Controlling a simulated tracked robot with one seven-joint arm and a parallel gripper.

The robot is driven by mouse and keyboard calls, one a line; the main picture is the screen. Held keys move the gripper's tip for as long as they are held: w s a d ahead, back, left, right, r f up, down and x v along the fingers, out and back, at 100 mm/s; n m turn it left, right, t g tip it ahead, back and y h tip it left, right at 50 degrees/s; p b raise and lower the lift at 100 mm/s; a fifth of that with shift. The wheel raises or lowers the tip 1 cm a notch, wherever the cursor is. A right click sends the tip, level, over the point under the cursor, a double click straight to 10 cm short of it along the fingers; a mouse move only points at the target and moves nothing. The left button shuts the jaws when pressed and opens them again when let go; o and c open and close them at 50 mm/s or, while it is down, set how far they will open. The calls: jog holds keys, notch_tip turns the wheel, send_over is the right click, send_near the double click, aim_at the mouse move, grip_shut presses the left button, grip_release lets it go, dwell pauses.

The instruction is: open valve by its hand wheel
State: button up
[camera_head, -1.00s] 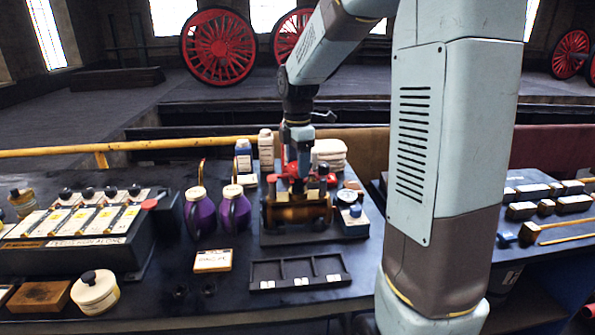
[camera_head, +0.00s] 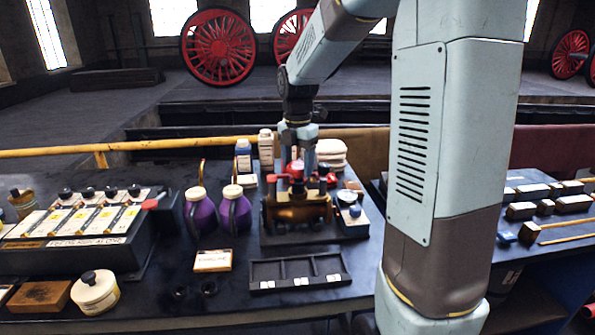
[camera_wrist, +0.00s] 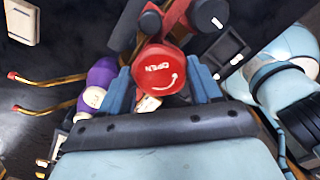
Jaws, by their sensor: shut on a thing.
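The red hand wheel (camera_wrist: 157,70), round and marked OPEN with a curved white arrow, lies between the two blue fingers of my gripper (camera_wrist: 163,92) in the wrist view. The fingers are shut on its sides. In the head view my gripper (camera_head: 296,162) points straight down onto the valve, and the fingers partly hide the wheel. The brass-coloured valve body (camera_head: 300,212) sits on a dark stand below, with red parts beside the wheel. The wheel's stem is hidden.
Two purple jugs (camera_head: 235,212) stand close left of the valve. Bottles (camera_head: 265,148) stand behind it. A blue-and-white container (camera_head: 352,216) is at its right. A black divided tray (camera_head: 298,272) lies in front. A control box with levers (camera_head: 85,225) is farther left.

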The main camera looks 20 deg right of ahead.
jog(key=n, duration=0.4)
jog(key=shift+n, duration=0.8)
jog(key=shift+n, duration=1.7)
jog(key=o, duration=1.2)
jog(key=shift+c, duration=1.2)
